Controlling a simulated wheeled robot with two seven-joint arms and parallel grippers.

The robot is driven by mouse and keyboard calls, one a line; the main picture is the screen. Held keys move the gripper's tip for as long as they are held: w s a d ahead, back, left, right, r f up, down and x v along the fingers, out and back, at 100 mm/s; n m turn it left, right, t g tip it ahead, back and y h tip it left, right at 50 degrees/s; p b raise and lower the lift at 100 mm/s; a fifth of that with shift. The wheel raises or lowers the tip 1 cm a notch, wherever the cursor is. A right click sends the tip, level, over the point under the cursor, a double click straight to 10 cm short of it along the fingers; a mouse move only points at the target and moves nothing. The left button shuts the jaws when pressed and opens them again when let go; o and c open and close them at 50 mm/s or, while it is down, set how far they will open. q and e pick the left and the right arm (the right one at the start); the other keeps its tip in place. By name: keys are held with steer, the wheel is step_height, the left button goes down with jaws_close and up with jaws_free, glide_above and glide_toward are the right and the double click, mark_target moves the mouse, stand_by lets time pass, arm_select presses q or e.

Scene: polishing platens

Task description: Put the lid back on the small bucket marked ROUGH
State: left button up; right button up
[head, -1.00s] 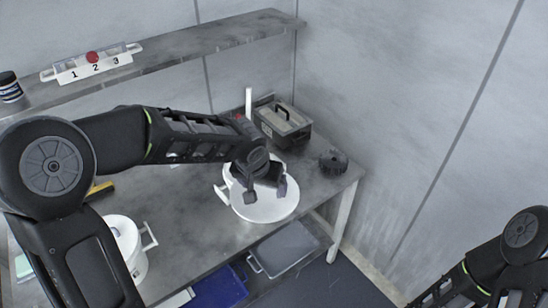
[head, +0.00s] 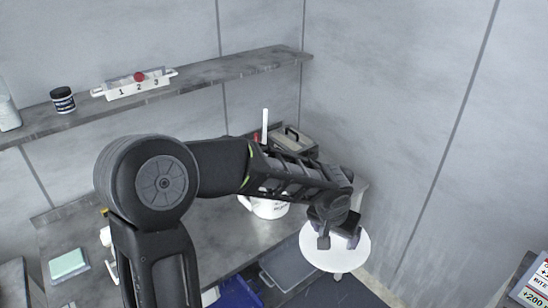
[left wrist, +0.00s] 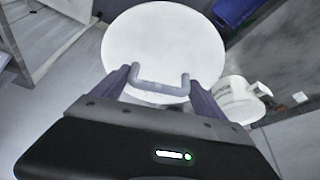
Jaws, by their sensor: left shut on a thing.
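My left gripper (head: 338,240) is shut on the grey bar handle (left wrist: 160,86) of a round white lid (head: 350,259). The lid is in the air, just off the right front of the bench. In the left wrist view the lid (left wrist: 160,40) fills the top middle, with the handle between the fingers. A white bucket (head: 268,209) stands on the bench behind my left forearm, which hides part of it. It also shows in the left wrist view (left wrist: 238,97). Its marking is not readable. My right gripper is out of view.
A grey case (head: 293,143) stands at the back of the bench (head: 210,232). The wall shelf (head: 215,75) holds a numbered white rack (head: 135,88) and a dark jar (head: 62,100). A blue bin (head: 238,293) and a grey lidded tub (head: 290,268) are below.

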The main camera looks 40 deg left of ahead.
mark_target(331, 235)
arm_select(q)
steer(key=shift+w+a+f+n+b, duration=0.3)
steer(key=shift+w+a+f+b, duration=0.6)
steer(key=shift+f, duration=0.3)
steer(key=a+f+n+b, duration=0.1)
steer(key=a+b, duration=0.1)
steer(key=w+a+f+n+y+b, duration=0.1)
steer(key=a+f+b, duration=0.1)
steer(key=a+b, duration=0.1)
steer(key=w+a+f+b, duration=0.1)
steer(key=a+f+b, duration=0.1)
steer(key=a, duration=0.1)
steer(key=shift+w+a+n+b, duration=0.1)
steer(key=shift+a+n+b, duration=0.15)
steer(key=shift+n+b, duration=0.15)
steer(key=a+f+n+g+y+b, duration=0.1)
steer(key=a+f+n+b, duration=0.2)
steer(key=a+b, duration=0.5)
steer(key=shift+a+f+n+y, duration=0.3)
steer(key=shift+a+f, duration=0.45)
steer(key=shift+a, duration=1)
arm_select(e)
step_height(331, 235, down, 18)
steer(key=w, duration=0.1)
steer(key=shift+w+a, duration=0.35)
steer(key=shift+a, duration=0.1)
